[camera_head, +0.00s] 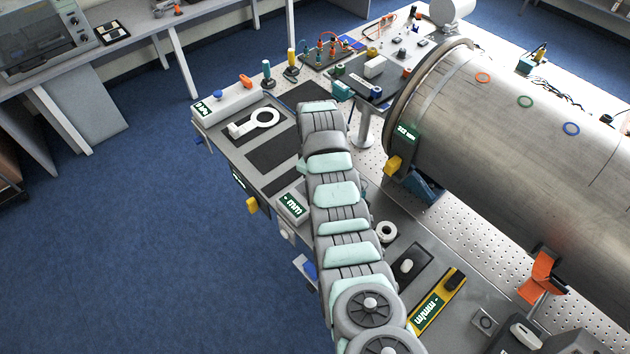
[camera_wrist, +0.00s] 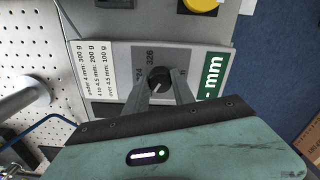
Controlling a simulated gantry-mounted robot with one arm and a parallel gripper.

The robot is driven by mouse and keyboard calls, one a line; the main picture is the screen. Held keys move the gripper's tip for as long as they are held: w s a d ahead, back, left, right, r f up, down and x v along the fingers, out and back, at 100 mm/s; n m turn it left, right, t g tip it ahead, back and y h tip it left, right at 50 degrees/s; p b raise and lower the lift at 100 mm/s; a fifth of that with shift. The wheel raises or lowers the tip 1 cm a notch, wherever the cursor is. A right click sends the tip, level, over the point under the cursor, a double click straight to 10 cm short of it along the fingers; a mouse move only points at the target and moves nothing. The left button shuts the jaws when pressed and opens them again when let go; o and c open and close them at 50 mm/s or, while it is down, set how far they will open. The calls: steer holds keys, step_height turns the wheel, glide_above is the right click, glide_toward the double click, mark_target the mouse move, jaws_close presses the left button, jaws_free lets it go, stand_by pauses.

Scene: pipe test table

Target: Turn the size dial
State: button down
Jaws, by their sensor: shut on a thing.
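The size dial (camera_wrist: 159,74) is a dark round knob on a pale panel (camera_wrist: 122,58), seen in the wrist view. My gripper (camera_wrist: 161,90) is shut on the dial, with one finger on each side of it. The numbers 324 and 326 are printed by the dial. A green display (camera_wrist: 212,76) on the panel's right reads "- mm"; in the head view the same display (camera_head: 292,206) shows beside my arm. In the head view my arm hides the dial and my fingertips.
A large metal pipe (camera_head: 520,130) lies to the right of my arm. A yellow button (camera_wrist: 203,4) is just past the panel. Open blue floor (camera_head: 130,240) lies left of the table.

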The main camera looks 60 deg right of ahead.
steer(key=c, duration=1.1)
jaws_free()
steer(key=shift+o, duration=0.2)
step_height(320, 180, up, 11)
steer(key=p, duration=0.3)
steer(key=shift+w+f, duration=0.1)
steer(key=shift+f, duration=0.05)
